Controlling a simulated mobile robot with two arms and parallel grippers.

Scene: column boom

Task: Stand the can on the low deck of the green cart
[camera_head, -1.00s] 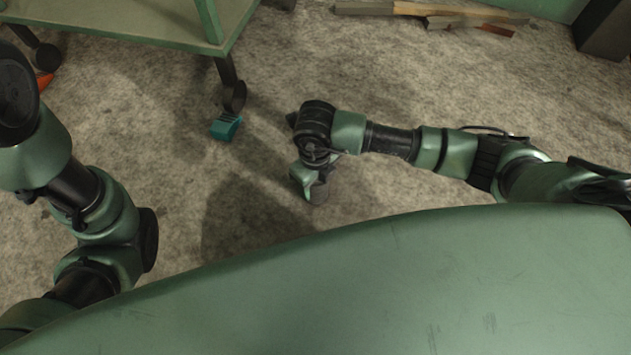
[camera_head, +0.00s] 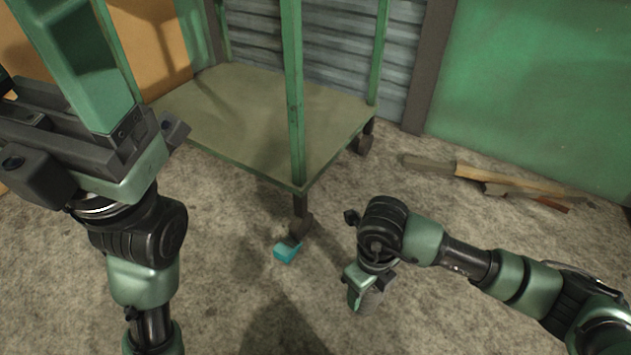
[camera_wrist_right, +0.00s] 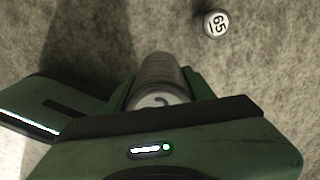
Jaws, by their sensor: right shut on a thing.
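The can (camera_head: 367,299) is grey and hangs upright under my right gripper (camera_head: 361,282), low over the concrete floor. I cannot tell if its base touches the floor. In the right wrist view the can (camera_wrist_right: 163,78) sits between the two green fingers, which are shut on it. The green cart (camera_head: 294,90) stands ahead, left of the can; its low deck (camera_head: 250,120) is bare where I can see it.
Wooden pieces (camera_head: 490,182) lie along the green wall. Floor between can and cart is mostly clear.

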